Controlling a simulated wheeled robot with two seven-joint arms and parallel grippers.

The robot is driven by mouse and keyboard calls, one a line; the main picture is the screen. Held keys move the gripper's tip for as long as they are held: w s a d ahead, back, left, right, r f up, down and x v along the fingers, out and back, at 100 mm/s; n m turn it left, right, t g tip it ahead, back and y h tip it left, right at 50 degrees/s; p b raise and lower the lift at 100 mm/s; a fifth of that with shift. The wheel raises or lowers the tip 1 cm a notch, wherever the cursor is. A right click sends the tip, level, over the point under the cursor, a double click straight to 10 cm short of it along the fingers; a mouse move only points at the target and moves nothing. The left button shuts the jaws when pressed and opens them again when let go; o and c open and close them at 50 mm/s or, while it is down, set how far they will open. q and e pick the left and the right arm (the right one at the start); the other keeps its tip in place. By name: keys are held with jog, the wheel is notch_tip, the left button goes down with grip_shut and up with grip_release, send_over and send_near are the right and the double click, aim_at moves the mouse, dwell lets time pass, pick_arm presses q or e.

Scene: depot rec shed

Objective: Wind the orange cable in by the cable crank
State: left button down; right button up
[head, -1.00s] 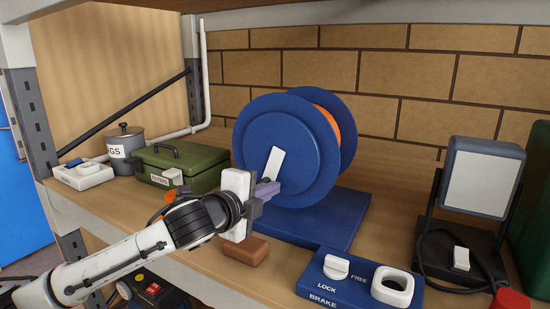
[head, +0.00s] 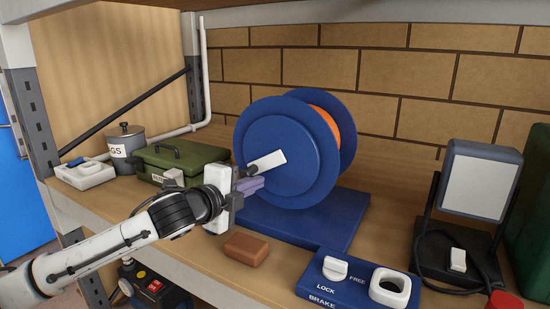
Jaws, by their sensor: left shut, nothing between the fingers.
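The blue cable reel (head: 265,125) stands on a blue base (head: 330,225), with orange cable (head: 335,127) showing between its flanges. The white cable crank (head: 267,161) is on the front flange and slants down to the left from the hub. My left gripper (head: 256,184) is shut, with its purple fingertips beside the crank's outer end. Nothing shows between the fingers. The crank's grip is partly hidden there, and I cannot tell whether the fingers touch it. My right gripper is not in view.
A blue brake panel (head: 323,287) with a white knob (head: 336,266) sits front right. A brown block (head: 246,248) lies before the reel. A green case (head: 185,160) and grey pot (head: 124,140) stand left, a lamp (head: 478,180) right. An upper shelf is overhead.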

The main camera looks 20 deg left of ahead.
aim_at(243, 170)
pick_arm(q)
jog(key=shift+a+r+p, duration=0.45)
jog(key=shift+r+p, duration=0.15)
jog(key=shift+p, duration=0.15)
jog(key=shift+a+r+p, duration=0.2)
jog(key=shift+a+p, duration=0.1)
jog(key=shift+a, duration=0.1)
jog(key=shift+f, duration=0.1)
jog(key=shift+w+a+r+p, duration=0.1)
jog(key=shift+a+r+p, duration=0.15)
jog(key=shift+r, duration=0.25)
jog(key=shift+a+r+p, duration=0.2)
jog(key=shift+a+r, duration=0.05)
jog(key=shift+r, duration=0.25)
